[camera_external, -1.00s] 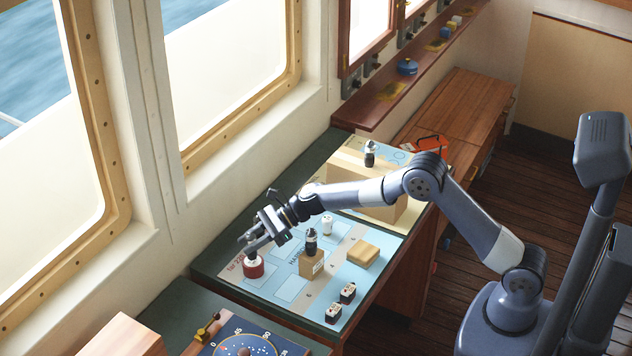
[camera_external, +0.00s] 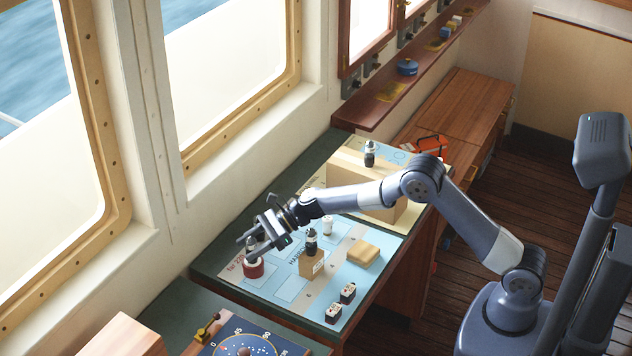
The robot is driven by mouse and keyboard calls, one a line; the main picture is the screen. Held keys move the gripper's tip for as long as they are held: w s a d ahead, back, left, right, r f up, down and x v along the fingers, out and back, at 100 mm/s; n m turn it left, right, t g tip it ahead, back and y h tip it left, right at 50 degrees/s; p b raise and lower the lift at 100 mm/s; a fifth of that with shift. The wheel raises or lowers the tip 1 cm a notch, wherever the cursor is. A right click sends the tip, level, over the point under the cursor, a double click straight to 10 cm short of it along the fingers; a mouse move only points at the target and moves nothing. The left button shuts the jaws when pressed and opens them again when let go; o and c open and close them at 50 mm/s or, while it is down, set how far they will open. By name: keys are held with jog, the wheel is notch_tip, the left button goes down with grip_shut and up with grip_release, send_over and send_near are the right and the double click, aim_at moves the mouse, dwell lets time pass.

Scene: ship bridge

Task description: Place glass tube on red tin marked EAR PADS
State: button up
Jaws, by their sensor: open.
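The red tin (camera_external: 253,270) stands on the blue chart at the left end of the desk; its lettering is too small to read. My gripper (camera_external: 246,249) is open just above the tin, its fingers slanting down to the left. A small dark-topped thing (camera_external: 252,244) shows by the fingers over the tin. It may be the glass tube standing on the lid, but the fingers partly hide it and I cannot tell whether they touch it.
A small box with a dark-topped bottle (camera_external: 311,240) on it stands right of the tin. A white cylinder (camera_external: 327,225), a tan block (camera_external: 362,255) and two small black items (camera_external: 347,292) are nearby. A larger tan box (camera_external: 385,207) with another bottle (camera_external: 370,152) stands behind my arm.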

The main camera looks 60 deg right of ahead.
jog(key=shift+r, duration=0.1)
jog(key=shift+r, duration=0.15)
jog(key=v, duration=0.2)
jog(key=shift+s+d+b, duration=0.15)
jog(key=shift+d+b, duration=0.2)
notch_tip(320, 180, up, 7)
jog(key=shift+b, duration=0.45)
jog(key=shift+s, duration=0.1)
